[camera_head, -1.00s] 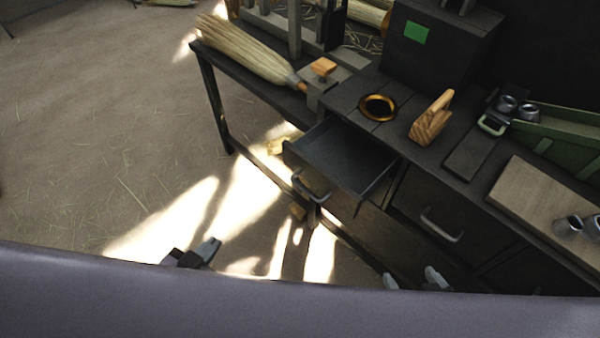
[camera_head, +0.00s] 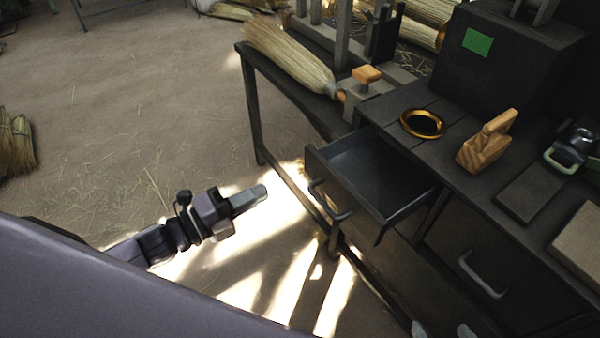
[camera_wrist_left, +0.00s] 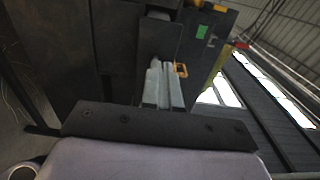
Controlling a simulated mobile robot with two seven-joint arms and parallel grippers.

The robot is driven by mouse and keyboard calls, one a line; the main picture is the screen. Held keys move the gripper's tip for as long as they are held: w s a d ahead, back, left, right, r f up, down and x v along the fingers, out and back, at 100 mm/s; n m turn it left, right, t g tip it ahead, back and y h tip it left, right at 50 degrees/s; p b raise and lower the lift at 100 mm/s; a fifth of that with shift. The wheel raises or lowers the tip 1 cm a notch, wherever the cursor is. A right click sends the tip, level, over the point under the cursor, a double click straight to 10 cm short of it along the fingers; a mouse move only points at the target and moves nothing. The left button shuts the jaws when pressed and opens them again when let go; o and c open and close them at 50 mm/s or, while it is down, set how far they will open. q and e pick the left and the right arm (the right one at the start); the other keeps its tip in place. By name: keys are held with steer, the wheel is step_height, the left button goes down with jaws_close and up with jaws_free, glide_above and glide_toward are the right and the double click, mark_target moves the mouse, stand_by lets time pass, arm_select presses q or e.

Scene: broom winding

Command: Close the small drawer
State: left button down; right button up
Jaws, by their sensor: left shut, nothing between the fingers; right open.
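The small drawer (camera_head: 385,186) is a dark metal drawer pulled out of the workbench, empty inside, with a bar handle (camera_head: 327,206) on its front. My left gripper (camera_head: 258,194) is shut and empty, to the left of the drawer front and apart from it in the head view. Its closed pale fingers (camera_wrist_left: 163,86) show in the left wrist view, pointing at a dark panel that seems to be the drawer front. My right gripper (camera_head: 442,329) shows only its two separated fingertips at the bottom edge, open, below the drawer.
The bench top holds a gold ring (camera_head: 423,124), a wooden block tool (camera_head: 486,143) and a straw broom head (camera_head: 290,60). A closed drawer with a handle (camera_head: 482,275) lies to the right. The floor (camera_head: 150,110) left of the bench is mostly clear.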

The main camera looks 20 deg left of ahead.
mark_target(312, 167)
arm_select(q)
steer(key=x, duration=1)
steer(key=shift+w+d, duration=0.2)
arm_select(e)
steer(key=shift+f, duration=0.15)
arm_select(q)
steer(key=shift+w+d, duration=0.1)
